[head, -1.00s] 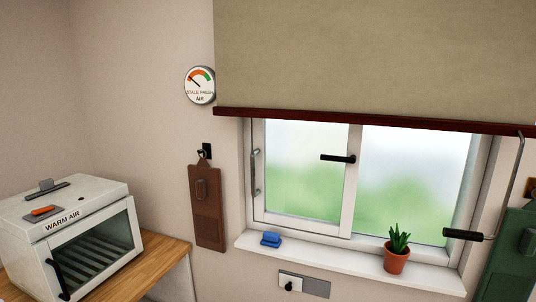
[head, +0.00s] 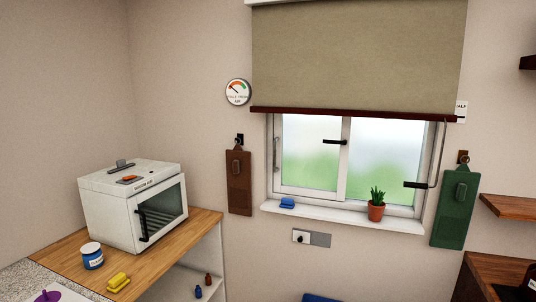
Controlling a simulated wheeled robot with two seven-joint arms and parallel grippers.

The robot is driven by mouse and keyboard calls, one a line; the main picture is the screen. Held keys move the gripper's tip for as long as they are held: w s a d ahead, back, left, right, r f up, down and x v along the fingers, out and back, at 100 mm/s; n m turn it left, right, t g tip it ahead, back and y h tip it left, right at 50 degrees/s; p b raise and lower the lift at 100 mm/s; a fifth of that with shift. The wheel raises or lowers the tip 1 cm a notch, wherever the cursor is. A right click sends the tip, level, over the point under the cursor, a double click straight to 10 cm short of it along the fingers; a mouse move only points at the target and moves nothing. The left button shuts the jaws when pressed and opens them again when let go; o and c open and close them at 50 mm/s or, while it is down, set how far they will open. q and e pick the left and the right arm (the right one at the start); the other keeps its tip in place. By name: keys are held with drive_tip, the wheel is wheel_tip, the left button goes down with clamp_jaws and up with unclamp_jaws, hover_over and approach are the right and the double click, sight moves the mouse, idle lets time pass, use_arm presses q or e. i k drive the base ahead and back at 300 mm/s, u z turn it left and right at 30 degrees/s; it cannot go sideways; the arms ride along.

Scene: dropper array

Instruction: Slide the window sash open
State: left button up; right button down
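The window sash (head: 343,185) is a white-framed pane in the left part of the window, behind the lower edge of the blind. A black handle (head: 335,142) sits near the top of its right upright. A grey upright pull (head: 276,155) is at the left side of the window. The right pane (head: 385,155) shows beside the sash, and no open gap is visible. The beige blind (head: 355,55) with a dark red bottom bar (head: 355,113) hides the top of the window. Neither of my grippers is in view.
A plant pot (head: 376,212) and blue sponge (head: 287,203) stand on the white sill (head: 340,216). A green board (head: 455,208) and brown board (head: 238,183) flank the window. A warm-air oven (head: 105,212) stands left.

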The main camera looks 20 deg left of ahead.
sight(339, 194)
drive_tip(key=u, duration=0.75)
drive_tip(key=i, duration=1.6)
drive_tip(key=z, duration=0.35)
